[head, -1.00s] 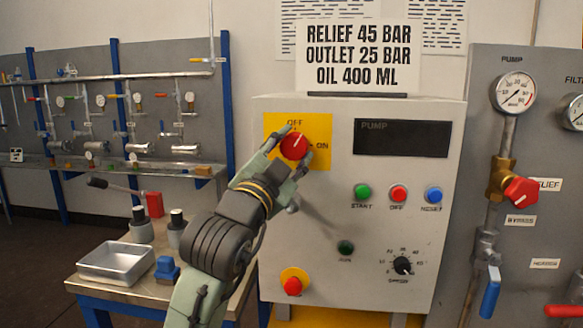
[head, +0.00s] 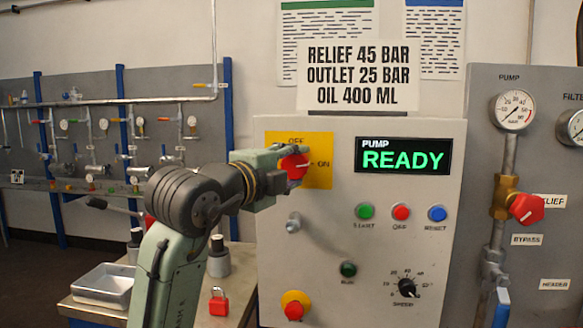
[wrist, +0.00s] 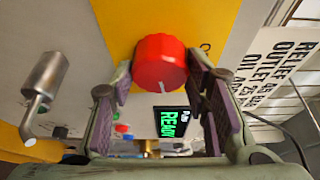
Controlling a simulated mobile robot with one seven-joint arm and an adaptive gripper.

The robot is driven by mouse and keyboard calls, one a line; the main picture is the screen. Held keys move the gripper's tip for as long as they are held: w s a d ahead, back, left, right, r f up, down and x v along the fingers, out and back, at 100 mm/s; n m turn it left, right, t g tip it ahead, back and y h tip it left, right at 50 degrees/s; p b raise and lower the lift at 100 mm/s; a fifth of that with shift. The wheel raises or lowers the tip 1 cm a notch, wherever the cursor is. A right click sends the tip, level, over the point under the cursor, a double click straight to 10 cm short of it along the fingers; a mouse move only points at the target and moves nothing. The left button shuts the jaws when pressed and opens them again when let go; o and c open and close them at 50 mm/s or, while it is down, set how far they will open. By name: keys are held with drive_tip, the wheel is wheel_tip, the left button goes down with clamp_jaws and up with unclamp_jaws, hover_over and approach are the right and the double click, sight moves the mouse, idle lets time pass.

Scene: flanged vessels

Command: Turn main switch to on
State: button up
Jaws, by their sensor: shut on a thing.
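The main switch is a red round knob (head: 296,166) on a yellow plate (head: 320,172) on the grey control panel. A white pointer line on the knob faces the display side.
Green, red and blue buttons (head: 401,213) and a black dial (head: 407,288) are right of my arm. A red-on-yellow stop button (head: 295,305) is below. A metal stub (head: 293,224) juts out under the switch. A table holds a tray (head: 103,284) and red padlock (head: 218,302).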

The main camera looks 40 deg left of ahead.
drive_tip(key=shift+m, duration=0.6)
drive_tip(key=shift+g, duration=0.3)
drive_tip(key=o, duration=1.2)
drive_tip(key=shift+c, duration=0.2)
drive_tip(key=s+d, duration=0.2)
drive_tip(key=s, duration=0.9)
drive_tip(key=shift+s+r, duration=0.4)
drive_tip(key=shift+r, duration=0.05)
